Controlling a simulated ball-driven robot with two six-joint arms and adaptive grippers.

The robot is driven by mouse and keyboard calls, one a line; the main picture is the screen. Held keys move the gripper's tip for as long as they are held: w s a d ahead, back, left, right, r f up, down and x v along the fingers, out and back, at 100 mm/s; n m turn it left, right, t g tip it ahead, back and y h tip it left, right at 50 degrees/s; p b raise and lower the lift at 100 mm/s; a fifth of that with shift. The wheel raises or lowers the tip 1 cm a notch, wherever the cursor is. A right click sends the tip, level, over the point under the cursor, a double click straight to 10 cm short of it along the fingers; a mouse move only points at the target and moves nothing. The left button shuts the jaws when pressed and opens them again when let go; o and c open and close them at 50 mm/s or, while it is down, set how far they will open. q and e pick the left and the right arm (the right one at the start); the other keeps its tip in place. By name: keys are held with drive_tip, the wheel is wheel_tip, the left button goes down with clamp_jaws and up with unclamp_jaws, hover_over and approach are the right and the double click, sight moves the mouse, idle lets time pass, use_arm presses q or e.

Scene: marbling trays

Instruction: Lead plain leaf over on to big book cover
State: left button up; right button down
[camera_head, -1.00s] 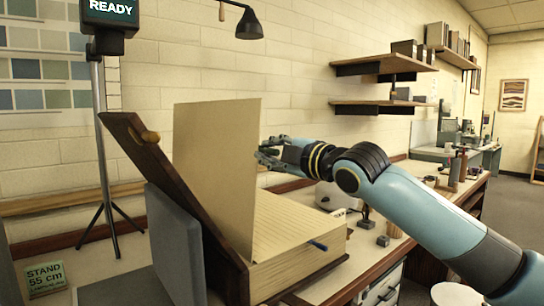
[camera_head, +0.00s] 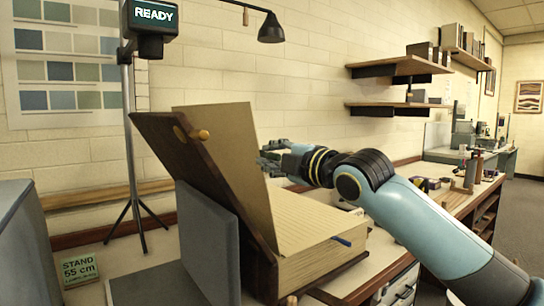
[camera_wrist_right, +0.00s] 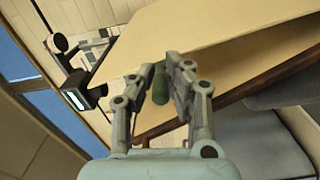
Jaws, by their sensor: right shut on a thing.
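The big book (camera_head: 318,262) lies open on the bench. Its dark brown wooden cover (camera_head: 190,165) tilts up to the left. The plain tan leaf (camera_head: 236,150) stands up from the spine and leans left towards the cover, with a narrowing gap between them. My right gripper (camera_head: 272,158) is at the leaf's free right edge. In the right wrist view its fingers (camera_wrist_right: 162,80) are shut on a small dark green peg (camera_wrist_right: 160,92) beside the leaf (camera_wrist_right: 190,35). I cannot tell how the peg joins the leaf. My left gripper is out of view.
A grey upright panel (camera_head: 208,240) stands behind the cover. A tripod display reading READY (camera_head: 152,14) stands behind. A green sign (camera_head: 80,268) is at front left. A hanging lamp (camera_head: 270,30) is above. Small items stand along the bench at right.

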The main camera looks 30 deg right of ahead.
drive_tip(key=shift+f, duration=0.2)
drive_tip(key=c, duration=1.3)
unclamp_jaws()
drive_tip(key=shift+r, duration=0.1)
drive_tip(key=shift+s+d, duration=0.1)
drive_tip(key=shift+s, duration=0.1)
drive_tip(key=s, duration=0.7)
drive_tip(key=s+d, duration=0.1)
drive_tip(key=s, duration=0.3)
drive_tip(key=shift+s, duration=0.25)
drive_tip(key=shift+s, duration=0.1)
